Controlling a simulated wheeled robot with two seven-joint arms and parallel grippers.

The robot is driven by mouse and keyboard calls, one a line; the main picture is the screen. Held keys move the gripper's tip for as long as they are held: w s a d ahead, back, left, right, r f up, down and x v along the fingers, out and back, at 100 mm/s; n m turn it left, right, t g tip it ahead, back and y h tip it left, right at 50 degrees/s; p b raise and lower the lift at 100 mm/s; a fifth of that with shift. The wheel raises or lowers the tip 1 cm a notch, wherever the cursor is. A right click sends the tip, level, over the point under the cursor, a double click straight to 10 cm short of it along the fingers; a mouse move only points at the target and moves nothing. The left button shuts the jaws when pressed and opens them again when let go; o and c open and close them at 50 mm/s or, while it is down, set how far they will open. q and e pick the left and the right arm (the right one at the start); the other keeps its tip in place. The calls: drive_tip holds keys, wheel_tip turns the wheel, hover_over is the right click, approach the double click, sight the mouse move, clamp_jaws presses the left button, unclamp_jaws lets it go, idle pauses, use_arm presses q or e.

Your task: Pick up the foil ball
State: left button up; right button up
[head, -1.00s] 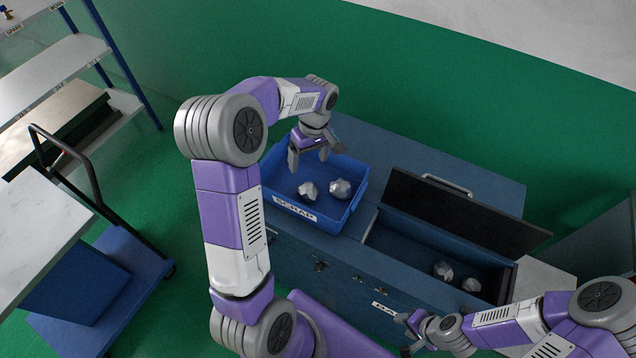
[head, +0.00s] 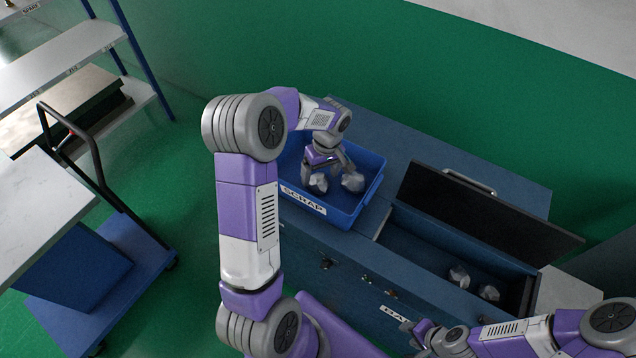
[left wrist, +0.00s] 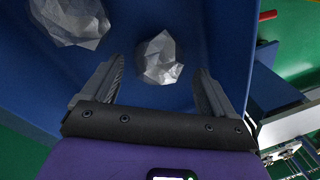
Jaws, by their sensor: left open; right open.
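Two crumpled foil balls lie in the blue tray (head: 345,221) labelled SCRAP. The left foil ball (head: 318,183) sits close to my left gripper (head: 322,178), and the right foil ball (head: 353,182) lies beside it. In the left wrist view, one foil ball (left wrist: 160,58) is between and just beyond the open fingers of my left gripper (left wrist: 158,85); the other foil ball (left wrist: 72,20) is at upper left, outside the fingers. My left gripper is open and empty, pointing down into the tray. My right gripper (head: 412,333) is open near the front of the blue chest.
An open compartment (head: 420,245) with a raised dark lid (head: 480,205) holds two more foil balls (head: 459,277). A blue cart (head: 125,262) and a shelf rack (head: 60,60) stand at left. The chest top behind the tray is clear.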

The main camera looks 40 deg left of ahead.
sight(319, 184)
use_arm(q)
wheel_tip(319, 184, down, 2)
drive_tip(key=shift+s+f, duration=0.15)
drive_tip(key=c, duration=1.2)
